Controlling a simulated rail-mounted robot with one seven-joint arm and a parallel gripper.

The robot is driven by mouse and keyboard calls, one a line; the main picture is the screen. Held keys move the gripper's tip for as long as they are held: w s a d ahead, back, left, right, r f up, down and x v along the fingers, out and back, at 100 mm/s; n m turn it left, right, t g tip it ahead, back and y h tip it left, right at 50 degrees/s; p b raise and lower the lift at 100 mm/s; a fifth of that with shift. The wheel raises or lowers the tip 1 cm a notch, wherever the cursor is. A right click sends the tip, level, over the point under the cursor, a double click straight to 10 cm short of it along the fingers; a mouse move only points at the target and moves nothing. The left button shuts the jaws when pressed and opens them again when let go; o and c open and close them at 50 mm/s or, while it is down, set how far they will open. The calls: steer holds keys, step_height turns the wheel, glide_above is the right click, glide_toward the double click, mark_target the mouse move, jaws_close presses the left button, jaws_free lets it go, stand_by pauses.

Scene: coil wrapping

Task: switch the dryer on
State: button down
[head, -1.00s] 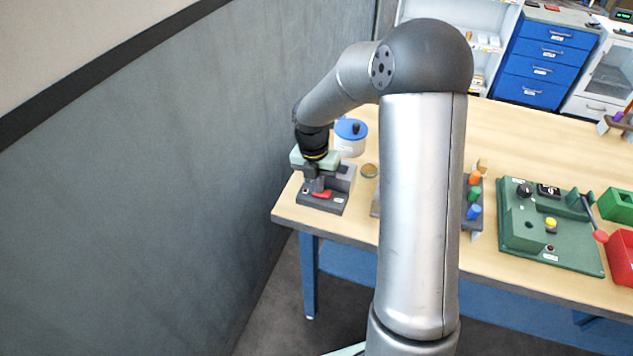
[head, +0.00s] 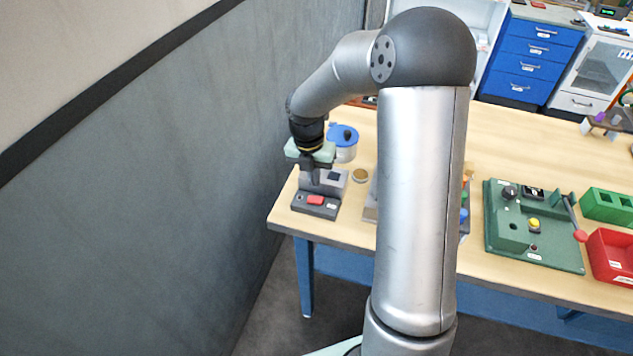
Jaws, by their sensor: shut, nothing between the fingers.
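A dark grey box (head: 328,210) with a red rocker or button (head: 316,200) on its front part stands at the left end of the table. I take it for the dryer; its label is too small to read. Its raised back part (head: 336,187) carries a small dark panel. My gripper (head: 315,182) points down just above and behind the red part. It is shut and empty, and a small gap seems to show between its tips and the red part. I cannot tell whether the switch is on or off.
A white pot with a blue lid (head: 343,137) stands close behind my gripper. A small round brownish disc (head: 360,176) lies right of the box. A grey wall borders the left.

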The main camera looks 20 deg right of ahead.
step_height(320, 180, up, 8)
steer(key=b, duration=0.1)
steer(key=shift+w+a, duration=0.2)
steer(key=shift+a, duration=0.15)
steer(key=shift+r, duration=0.1)
